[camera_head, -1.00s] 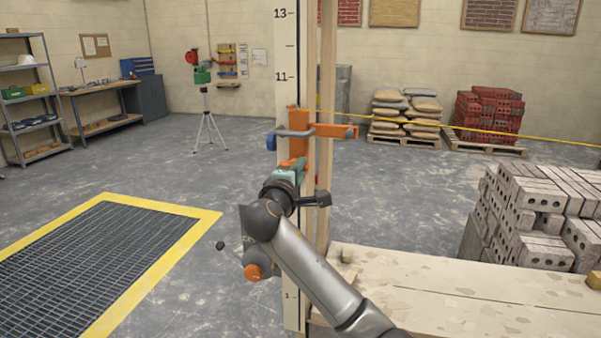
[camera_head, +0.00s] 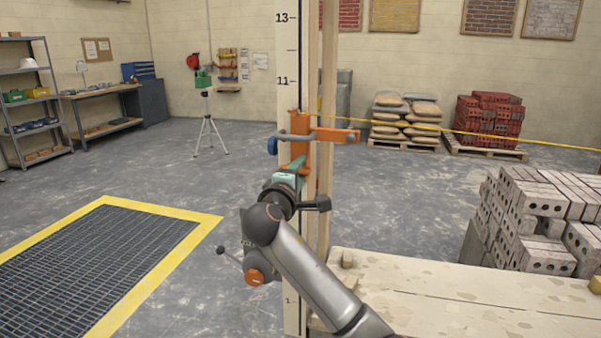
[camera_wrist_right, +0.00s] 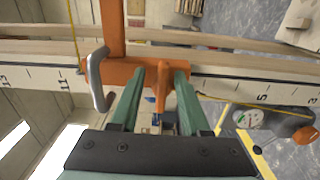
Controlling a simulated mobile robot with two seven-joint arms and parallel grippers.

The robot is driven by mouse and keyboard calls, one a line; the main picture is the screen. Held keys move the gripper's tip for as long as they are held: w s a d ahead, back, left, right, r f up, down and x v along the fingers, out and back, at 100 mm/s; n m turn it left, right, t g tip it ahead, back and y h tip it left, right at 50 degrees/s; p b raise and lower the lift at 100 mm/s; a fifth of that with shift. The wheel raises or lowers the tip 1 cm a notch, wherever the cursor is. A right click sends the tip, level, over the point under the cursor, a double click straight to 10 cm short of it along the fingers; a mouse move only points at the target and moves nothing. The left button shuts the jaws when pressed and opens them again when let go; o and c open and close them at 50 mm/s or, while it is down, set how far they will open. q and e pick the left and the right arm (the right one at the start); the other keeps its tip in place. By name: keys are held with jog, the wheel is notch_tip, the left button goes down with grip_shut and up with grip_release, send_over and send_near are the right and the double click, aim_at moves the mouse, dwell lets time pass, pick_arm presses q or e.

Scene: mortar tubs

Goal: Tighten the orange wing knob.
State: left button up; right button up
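An orange clamp (camera_head: 299,125) sits on the white numbered pole (camera_head: 291,50), with an orange arm reaching right and a grey bent rod across it. A blue knob (camera_head: 272,145) is at its left. My right gripper (camera_head: 291,172) is just below the clamp. In the right wrist view, its two green fingers are apart (camera_wrist_right: 160,78), one on each side of an orange part, likely the wing knob (camera_wrist_right: 158,88). The fingers look open; a gap shows beside the orange part, and contact cannot be made out. My left gripper is not in view.
A plank bench top (camera_head: 450,295) lies at lower right, with a stack of grey bricks (camera_head: 540,215) behind it. A yellow string (camera_head: 480,131) runs right from the pole. A yellow-framed floor grate (camera_head: 213,222) is at left. Open floor lies between.

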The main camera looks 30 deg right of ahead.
jog(key=shift+s+f, duration=0.1)
jog(key=shift+s, duration=0.05)
jog(key=shift+s+a, duration=0.2)
jog(key=shift+a, duration=0.1)
jog(key=b+v, duration=0.1)
jog(key=v, duration=1)
jog(key=shift+a+b, duration=0.25)
jog(key=shift+b, duration=0.1)
jog(key=shift+s, duration=0.15)
jog(key=s+a+f+n+y+p, duration=0.1)
jog(key=a+f+y, duration=0.15)
jog(key=f, duration=0.75)
jog(key=a+f+y, duration=0.2)
jog(key=f+y, duration=0.2)
jog(key=f, duration=0.5)
jog(key=s+a+f+n+y+p, duration=0.1)
jog(key=a+f+y, duration=0.25)
jog(key=f, duration=0.65)
jog(key=s+a+f+m+g+y, duration=0.1)
jog(key=s+a+f+m+y, duration=0.1)
jog(key=s+f, duration=0.6)
jog(key=s+a+f+m+g+y, duration=0.1)
jog(key=s+f+m+y, duration=0.3)
jog(key=s+f, duration=0.5)
jog(key=s+a+m+p, duration=0.1)
jog(key=s+m, duration=0.1)
jog(key=s, duration=0.3)
jog(key=shift+s, duration=0.25)
